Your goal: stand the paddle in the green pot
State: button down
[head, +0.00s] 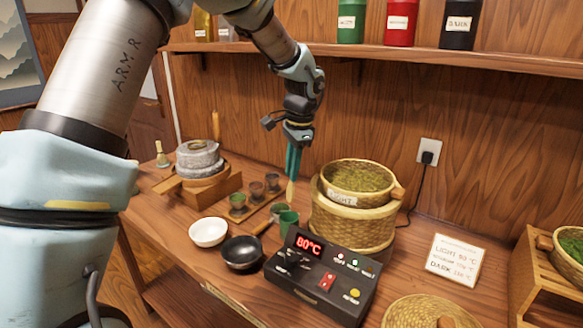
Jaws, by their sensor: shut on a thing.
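My gripper (292,170) points down above the table in the head view, its teal fingers shut on the paddle. The paddle (290,192) is a slim pale wooden piece hanging roughly upright below the fingertips. Its upper part is hidden by the fingers. The green pot (288,221) is a small cup on the table just below the paddle, behind the control box. The paddle's lower end appears close to the pot's rim. I cannot tell whether it is above, inside or behind the rim.
A woven steamer (345,230) with a basket of leaves (357,177) stands close right of the pot. A control box (325,277) is in front. A black bowl (243,252), white bowl (208,232) and several small cups on a wooden board lie left. A stone mill (199,155) stands farther back.

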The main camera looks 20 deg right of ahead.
aim_at(291, 204)
jog(key=shift+f+b, duration=2.8)
jog(key=shift+f, duration=1.85)
jog(key=c, duration=0.7)
grip_release()
jog(key=r, duration=0.3)
jog(key=s+r+b, duration=0.1)
jog(key=r, duration=0.3)
jog(key=r+b, duration=0.1)
jog(key=r, duration=0.2)
jog(key=shift+s+d+r, duration=0.25)
jog(key=shift+d+r, duration=0.15)
